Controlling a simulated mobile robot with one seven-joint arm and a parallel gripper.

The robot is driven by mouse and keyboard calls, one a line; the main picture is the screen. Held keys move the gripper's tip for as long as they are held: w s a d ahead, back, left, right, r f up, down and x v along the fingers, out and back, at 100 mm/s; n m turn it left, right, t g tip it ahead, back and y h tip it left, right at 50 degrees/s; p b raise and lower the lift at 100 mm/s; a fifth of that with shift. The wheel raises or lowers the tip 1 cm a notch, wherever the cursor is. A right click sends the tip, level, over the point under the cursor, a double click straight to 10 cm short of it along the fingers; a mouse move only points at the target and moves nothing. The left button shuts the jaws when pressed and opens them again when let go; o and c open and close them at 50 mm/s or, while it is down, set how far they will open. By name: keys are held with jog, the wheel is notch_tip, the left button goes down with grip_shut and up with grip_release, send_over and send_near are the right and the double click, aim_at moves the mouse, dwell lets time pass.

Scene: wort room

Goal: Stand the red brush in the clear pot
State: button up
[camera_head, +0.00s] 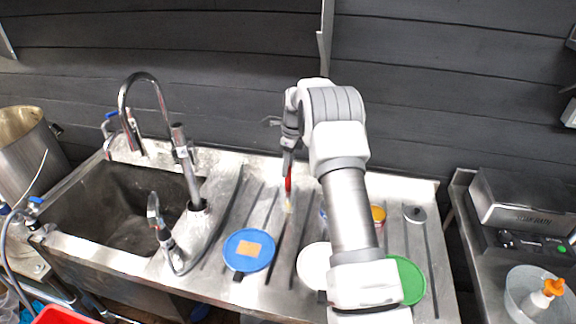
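My gripper (288,172) is over the ribbed steel drainboard, pointing down. It appears shut on the red brush (289,186), which hangs below it roughly upright with its pale bristles down. I cannot tell whether the bristle tip touches the drainboard or is just above it. I cannot clearly make out the clear pot. A small bluish-edged thing (323,217) shows just right of the brush, mostly hidden behind my arm, and I cannot tell what it is.
A blue lid (248,251), a white disc (314,265) and a green lid (409,281) lie toward the drainboard's front. An orange-topped jar (378,214) and a grey-lidded container (414,214) stand right of my arm. A tall tap (150,80) and sink (120,210) are left.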

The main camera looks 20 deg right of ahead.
jog(key=shift+o, duration=0.6)
notch_tip(320, 180, up, 12)
jog(key=d, duration=0.1)
jog(key=shift+s+b, duration=0.3)
jog(key=shift+s, duration=0.15)
dwell(0.4)
